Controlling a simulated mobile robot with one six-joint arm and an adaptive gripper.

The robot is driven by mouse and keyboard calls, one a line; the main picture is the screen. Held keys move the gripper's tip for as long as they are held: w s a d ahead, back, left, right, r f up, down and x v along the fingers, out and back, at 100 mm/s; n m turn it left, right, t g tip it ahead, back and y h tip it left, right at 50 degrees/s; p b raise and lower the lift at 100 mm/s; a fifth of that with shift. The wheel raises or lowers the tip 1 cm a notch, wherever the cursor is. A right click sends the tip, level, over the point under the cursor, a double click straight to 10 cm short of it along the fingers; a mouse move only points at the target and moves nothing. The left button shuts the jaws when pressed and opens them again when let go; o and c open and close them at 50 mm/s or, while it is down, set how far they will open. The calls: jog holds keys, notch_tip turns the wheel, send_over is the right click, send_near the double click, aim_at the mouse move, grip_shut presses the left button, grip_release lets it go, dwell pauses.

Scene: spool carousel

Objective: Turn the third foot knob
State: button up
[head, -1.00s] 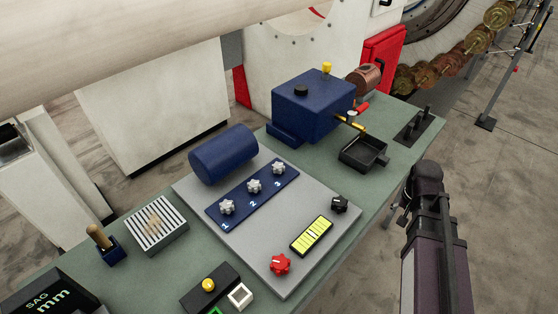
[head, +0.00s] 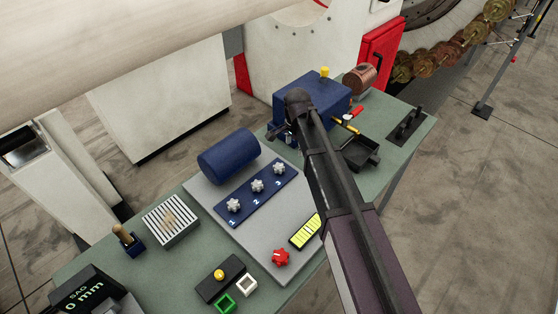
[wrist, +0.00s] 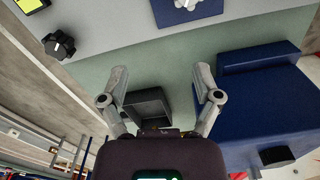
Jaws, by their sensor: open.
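The third foot knob, a small grey star-shaped knob (head: 278,170), sits by the number 3 on the blue strip (head: 256,193). Knob 2 (head: 257,185) and knob 1 (head: 233,205) are beside it on the strip. My gripper (wrist: 160,78) is open and empty, its fingers spread wide above the bench. In the head view my arm largely hides the gripper, which is beyond the third knob, near the blue box (head: 322,92). In the wrist view a grey knob on a blue patch (wrist: 186,4) is cut off at the top edge.
A blue cylinder (head: 228,155) lies behind the knobs. A black tray (head: 362,153) stands at the right of the bench. A red knob (head: 281,257) and a yellow display (head: 304,231) are on the grey panel. The black knob shows in the wrist view (wrist: 58,45).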

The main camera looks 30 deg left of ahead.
jog(key=r+p, duration=0.1)
jog(key=r, duration=0.1)
send_over(279, 166)
jog(key=shift+a+f+m, duration=0.1)
jog(key=shift+f+m, duration=0.05)
jog(key=shift+m, duration=0.15)
jog(key=shift+f, duration=0.15)
notch_tip(279, 166, down, 14)
jog(key=b, duration=1.3)
jog(key=shift+r+b, duration=0.25)
jog(key=shift+b, duration=0.15)
grip_shut()
